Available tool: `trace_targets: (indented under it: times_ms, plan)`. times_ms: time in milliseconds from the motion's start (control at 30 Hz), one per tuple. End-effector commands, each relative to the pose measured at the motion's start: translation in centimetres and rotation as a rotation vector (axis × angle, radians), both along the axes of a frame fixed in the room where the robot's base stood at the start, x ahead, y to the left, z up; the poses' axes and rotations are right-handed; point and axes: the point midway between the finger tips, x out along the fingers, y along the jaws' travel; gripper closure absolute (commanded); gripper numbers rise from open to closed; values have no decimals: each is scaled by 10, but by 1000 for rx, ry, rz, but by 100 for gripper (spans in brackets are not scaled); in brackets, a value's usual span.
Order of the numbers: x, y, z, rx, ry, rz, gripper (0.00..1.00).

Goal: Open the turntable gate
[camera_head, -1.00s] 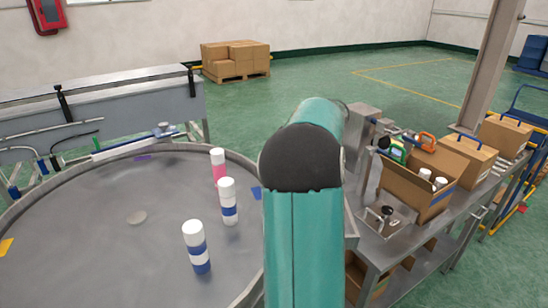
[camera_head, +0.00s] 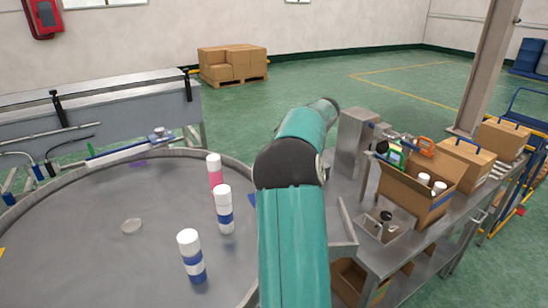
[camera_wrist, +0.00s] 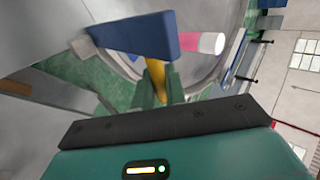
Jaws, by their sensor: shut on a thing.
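My gripper (camera_wrist: 154,82) shows in the wrist view with its green fingers closed around a yellow post (camera_wrist: 158,66). A blue wedge-shaped piece (camera_wrist: 135,32) sits at the post's far end; together they look like the gate handle. The contact is partly hidden. The round grey turntable (camera_head: 75,230) fills the left of the head view. On it stand a pink can with a white cap (camera_head: 215,172) and two blue-and-white cans (camera_head: 224,213) (camera_head: 192,262). In the head view my arm hides the gripper and the turntable's right rim.
A steel bench (camera_head: 400,262) at right carries an open carton (camera_head: 415,190) with white-capped cans and handheld tools. A grey conveyor (camera_head: 95,115) runs behind the turntable. Stacked boxes (camera_head: 233,64) stand on a pallet at the back. The green floor beyond is open.

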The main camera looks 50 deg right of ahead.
Motion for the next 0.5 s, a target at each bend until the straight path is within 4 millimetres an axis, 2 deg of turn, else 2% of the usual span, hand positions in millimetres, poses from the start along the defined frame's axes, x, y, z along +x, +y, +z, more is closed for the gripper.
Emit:
trace_targets:
  times_ms: [33, 100, 500]
  plan:
    - [0, 2, -1, 5, 3, 4, 81]
    - [0, 1, -1, 4, 3, 4, 68]
    - [-3, -5, 5, 1, 1, 0, 68]
